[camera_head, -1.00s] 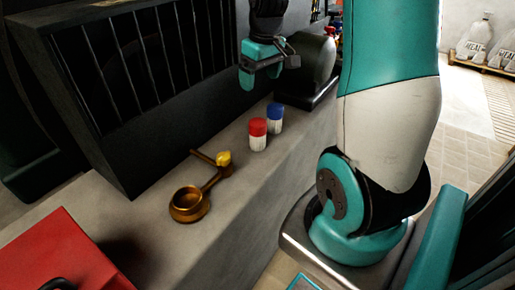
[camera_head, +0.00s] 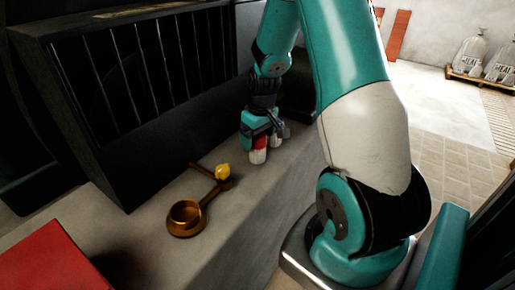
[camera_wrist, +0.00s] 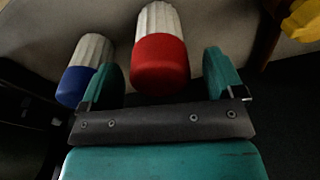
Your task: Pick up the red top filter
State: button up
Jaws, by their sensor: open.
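The red top filter (camera_wrist: 160,62), with a white ribbed body and a red cap, is between the open fingers of my gripper (camera_wrist: 165,78) in the wrist view. Gaps show on both sides of it. In the head view my gripper (camera_head: 262,130) is low over the counter, and the red top filter (camera_head: 258,156) shows partly below it. A similar filter with a blue top (camera_wrist: 85,70) is just outside the left finger in the wrist view. In the head view the blue one is mostly hidden behind my gripper.
A brass pan-like tool (camera_head: 185,218) with a yellow knob (camera_head: 222,171) lies on the grey counter (camera_head: 150,238), close to the filters. A dark barred cabinet (camera_head: 130,90) stands behind. A red box (camera_head: 45,262) is at the lower left. Meal sacks (camera_head: 485,55) stand far right.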

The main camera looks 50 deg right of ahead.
jog(key=shift+w+f, duration=0.15)
jog(key=shift+f, duration=0.75)
jog(key=shift+c, duration=0.4)
jog(key=c, duration=1)
